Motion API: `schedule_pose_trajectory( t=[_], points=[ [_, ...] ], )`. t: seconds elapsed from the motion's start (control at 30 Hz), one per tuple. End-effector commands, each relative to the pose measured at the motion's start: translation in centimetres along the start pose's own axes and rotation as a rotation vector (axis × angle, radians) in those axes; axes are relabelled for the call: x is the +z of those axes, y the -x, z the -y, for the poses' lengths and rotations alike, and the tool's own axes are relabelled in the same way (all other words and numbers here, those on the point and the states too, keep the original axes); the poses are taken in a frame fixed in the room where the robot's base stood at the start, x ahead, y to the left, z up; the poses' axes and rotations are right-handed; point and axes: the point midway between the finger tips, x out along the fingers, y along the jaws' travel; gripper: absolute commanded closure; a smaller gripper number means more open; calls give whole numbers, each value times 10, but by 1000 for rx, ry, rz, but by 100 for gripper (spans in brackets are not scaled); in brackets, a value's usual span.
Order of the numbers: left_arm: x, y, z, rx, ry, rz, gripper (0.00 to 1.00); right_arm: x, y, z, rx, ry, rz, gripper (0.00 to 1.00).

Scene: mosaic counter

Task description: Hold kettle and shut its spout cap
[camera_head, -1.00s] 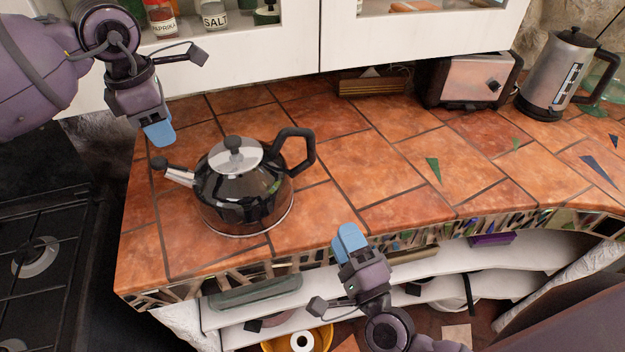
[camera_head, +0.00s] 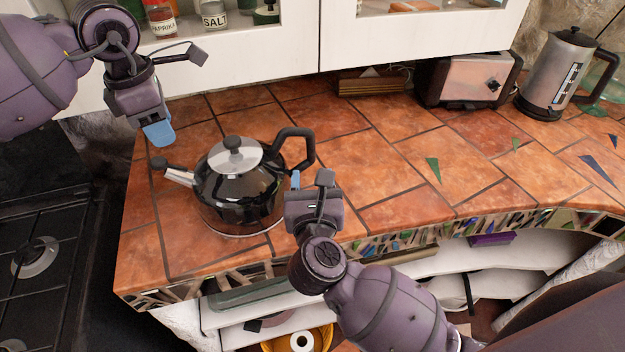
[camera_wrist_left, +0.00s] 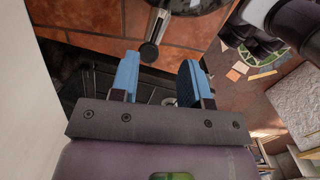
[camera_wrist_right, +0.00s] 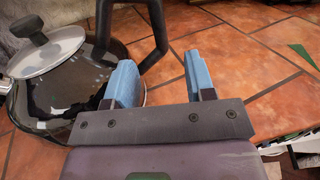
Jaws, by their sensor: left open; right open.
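A black kettle (camera_head: 238,190) with a silver lid and a black looped handle (camera_head: 300,150) stands upright on the tiled counter. Its spout points left and ends in a black cap (camera_head: 158,163); whether the cap is open or shut is too small to tell. My left gripper (camera_head: 158,132) hangs just above and behind the spout tip, apart from it. In the left wrist view its blue fingers (camera_wrist_left: 158,80) are open and empty, with the spout cap (camera_wrist_left: 149,52) beyond them. My right gripper (camera_head: 308,182) is beside the handle at the kettle's right; its fingers (camera_wrist_right: 158,78) are open and empty, close to the handle (camera_wrist_right: 158,30).
The orange tiled counter (camera_head: 400,180) is clear to the right of the kettle. A toaster (camera_head: 472,80) and an electric kettle (camera_head: 560,75) stand at the back right. A black stove (camera_head: 40,250) lies at the left. White cabinets (camera_head: 420,35) hang behind.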

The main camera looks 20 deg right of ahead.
Motion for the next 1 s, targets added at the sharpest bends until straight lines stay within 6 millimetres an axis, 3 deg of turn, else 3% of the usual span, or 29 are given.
schedule_pose_trajectory(
  t=[0.17,0.7,1.0],
  points=[
    [0,0,0,0,0,0,57,0,-12,-1,1,-9,-4,50],
    [0,0,0,0,0,0,57,0,-91,-1,1,-5,-2,50],
    [0,0,0,0,0,0,57,0,-108,-1,1,-7,-5,50]
  ],
)
